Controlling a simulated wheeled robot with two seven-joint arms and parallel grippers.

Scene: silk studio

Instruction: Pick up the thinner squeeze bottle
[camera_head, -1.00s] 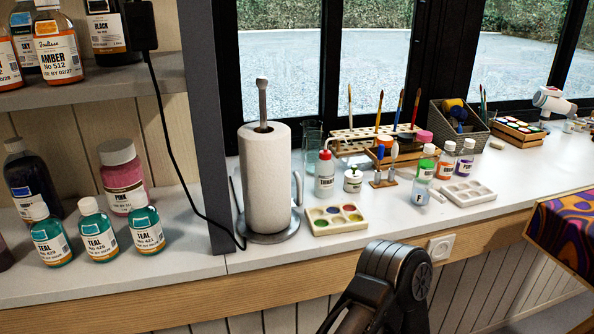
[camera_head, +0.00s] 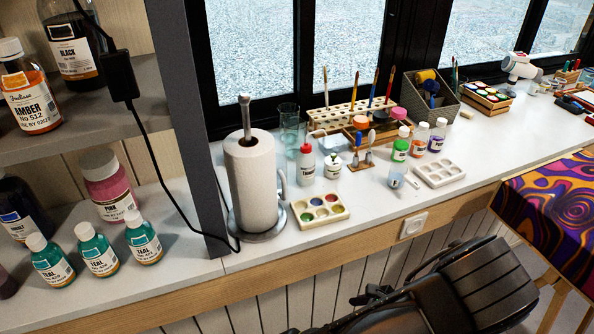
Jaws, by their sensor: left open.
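The thinner squeeze bottle (camera_head: 306,167) is a small white bottle with a red cap and a dark-lettered label. It stands upright on the white counter, right of the paper towel roll and behind the paint palette. My left gripper (camera_head: 338,312) is dark and only partly in view at the bottom edge, in front of and below the counter edge. It is open, well apart from the bottle, and I see nothing in it. My right gripper is not in view.
A paper towel roll (camera_head: 251,180) stands left of the bottle. A paint palette (camera_head: 319,210) lies in front, a small white jar (camera_head: 333,166) stands close on its right, and a brush rack (camera_head: 338,118) is behind. A green-capped bottle (camera_head: 398,163) stands farther right.

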